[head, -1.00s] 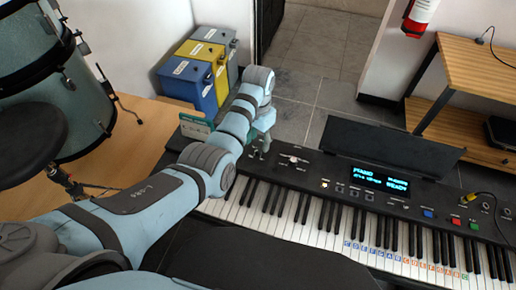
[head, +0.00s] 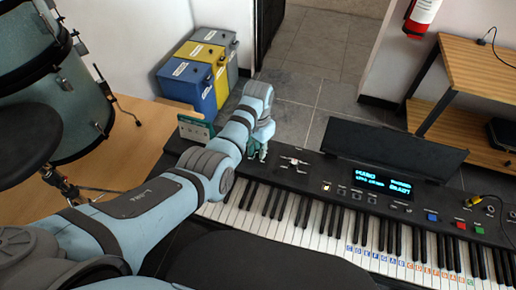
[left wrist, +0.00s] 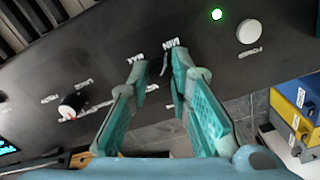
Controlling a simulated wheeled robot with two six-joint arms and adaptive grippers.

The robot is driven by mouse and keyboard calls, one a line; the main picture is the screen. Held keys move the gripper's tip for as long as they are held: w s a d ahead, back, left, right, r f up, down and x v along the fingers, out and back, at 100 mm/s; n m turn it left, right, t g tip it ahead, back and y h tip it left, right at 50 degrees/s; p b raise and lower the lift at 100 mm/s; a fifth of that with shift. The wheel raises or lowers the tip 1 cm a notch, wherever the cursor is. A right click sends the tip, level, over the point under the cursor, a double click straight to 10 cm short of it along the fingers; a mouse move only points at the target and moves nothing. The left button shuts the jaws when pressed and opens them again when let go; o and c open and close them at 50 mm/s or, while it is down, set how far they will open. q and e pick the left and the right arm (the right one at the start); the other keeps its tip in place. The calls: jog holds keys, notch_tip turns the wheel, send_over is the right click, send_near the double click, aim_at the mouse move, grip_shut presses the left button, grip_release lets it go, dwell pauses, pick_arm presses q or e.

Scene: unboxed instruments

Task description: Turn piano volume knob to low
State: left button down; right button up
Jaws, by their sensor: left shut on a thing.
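The black piano keyboard (head: 230,200) lies across the head view, with its panel behind the keys. My left gripper (head: 257,155) reaches down onto the panel's left end. In the left wrist view my left gripper (left wrist: 160,62) has its teal fingers on either side of a small dark spot beside the MIN and MAX labels. It is shut on the volume knob there, which the fingers mostly hide, so its pointer cannot be read. Another knob (left wrist: 72,106), with a white and red mark, stands apart on the panel. My right gripper is out of view.
A white round button (left wrist: 250,31) and a lit green lamp (left wrist: 217,14) sit near the fingers. The display (head: 384,181) glows blue. Battery-like boxes (head: 190,84) stand behind my arm, a drum (head: 65,105) at left, wooden shelves (head: 462,75) at right.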

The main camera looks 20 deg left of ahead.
pick_arm(q)
jog(key=shift+m, duration=0.3)
jog(key=shift+r+m+p, duration=0.15)
jog(key=shift+m+p, duration=0.9)
jog(key=shift+m, duration=0.15)
jog(key=m+p, duration=0.1)
jog(key=m, duration=0.3)
jog(key=shift+p, duration=0.3)
jog(key=m, duration=0.5)
jog(key=shift+m+p, duration=0.35)
jog(key=shift+m, duration=0.05)
jog(key=shift+f+m, duration=0.2)
jog(key=shift+m, duration=2.4)
jog(key=c, duration=1.5)
grip_release()
jog(key=shift+o, duration=0.2)
jog(key=shift+d, duration=0.1)
jog(key=shift+w, duration=0.1)
